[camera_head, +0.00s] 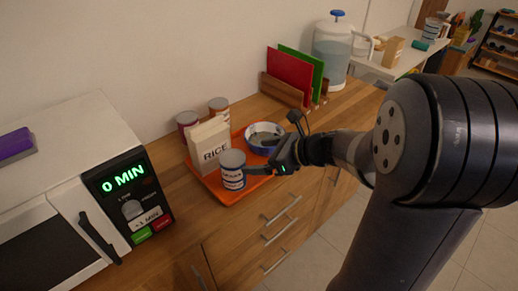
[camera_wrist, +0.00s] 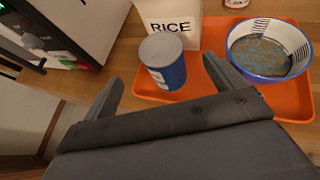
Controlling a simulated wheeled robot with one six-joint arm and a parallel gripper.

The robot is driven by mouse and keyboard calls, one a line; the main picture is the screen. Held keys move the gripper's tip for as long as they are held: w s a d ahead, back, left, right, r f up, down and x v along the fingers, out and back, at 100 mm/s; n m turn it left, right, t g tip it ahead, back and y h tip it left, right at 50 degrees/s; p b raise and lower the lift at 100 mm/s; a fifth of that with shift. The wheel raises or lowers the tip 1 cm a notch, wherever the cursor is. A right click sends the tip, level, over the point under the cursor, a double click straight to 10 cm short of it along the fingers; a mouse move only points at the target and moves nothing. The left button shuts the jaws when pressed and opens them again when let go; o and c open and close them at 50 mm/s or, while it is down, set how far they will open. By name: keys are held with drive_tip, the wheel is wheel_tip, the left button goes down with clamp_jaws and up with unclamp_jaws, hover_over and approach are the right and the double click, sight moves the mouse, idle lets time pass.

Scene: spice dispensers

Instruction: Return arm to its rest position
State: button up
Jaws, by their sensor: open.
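My gripper (camera_wrist: 162,82) is open, and its two fingers show in the wrist view. A blue and white can with a grey lid (camera_wrist: 163,58) stands just beyond the fingertips, near the front of the orange tray. The same can shows in the head view (camera_head: 232,170), left of my gripper (camera_head: 262,170). My gripper is low over the front edge of the tray. Whether a finger touches the can is hard to tell. My arm reaches in from the right of the head view.
The orange tray (camera_wrist: 285,107) also bears a RICE box (camera_head: 209,146) and a blue-rimmed bowl (camera_head: 264,137). Two spice cans stand behind. A microwave (camera_head: 60,190) is at the left. A rack with red and green boards (camera_head: 290,75) and a water dispenser (camera_head: 332,50) stand at the back.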

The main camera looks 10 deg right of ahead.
sight(227, 156)
drive_tip(key=b+x, duration=0.1)
drive_tip(key=x, duration=1.1)
drive_tip(key=shift+a+f, duration=0.1)
drive_tip(key=shift+r+p, duration=0.5)
drive_tip(key=shift+r, duration=1.45)
drive_tip(key=shift+f, duration=0.15)
